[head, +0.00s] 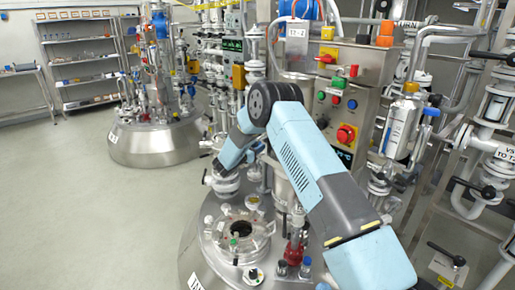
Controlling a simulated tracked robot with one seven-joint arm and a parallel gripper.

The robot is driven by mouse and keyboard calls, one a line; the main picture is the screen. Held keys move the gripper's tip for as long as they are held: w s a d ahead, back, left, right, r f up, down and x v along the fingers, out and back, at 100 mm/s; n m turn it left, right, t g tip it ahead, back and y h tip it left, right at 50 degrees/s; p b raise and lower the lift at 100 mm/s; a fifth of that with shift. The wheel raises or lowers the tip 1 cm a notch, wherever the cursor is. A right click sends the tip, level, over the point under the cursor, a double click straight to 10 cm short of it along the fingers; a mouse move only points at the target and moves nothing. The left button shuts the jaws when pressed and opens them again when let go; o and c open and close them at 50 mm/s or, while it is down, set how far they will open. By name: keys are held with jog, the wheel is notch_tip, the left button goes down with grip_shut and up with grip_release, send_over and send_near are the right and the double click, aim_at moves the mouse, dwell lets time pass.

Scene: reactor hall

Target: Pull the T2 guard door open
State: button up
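I cannot make out a guard door for certain. A tag that seems to read T2 or similar (297,32) hangs in front of the pipework at the top centre. My blue and grey arm rises from the lower right, bends at a black elbow and runs down to the left. Its far end, where my gripper (221,163) is, lies just above a white valve body or flange (223,183) beside the near steel vessel (200,250). The fingers are too small and dark to tell apart, and I see nothing clearly held.
A steel control box (345,105) with coloured buttons and a red knob stands behind my arm. Pipes and black-handled valves (473,188) crowd the right. Another steel vessel (155,145) and shelves (85,60) stand at the back left. The floor (75,215) at left is clear.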

jog(key=shift+c, duration=0.4)
grip_shut()
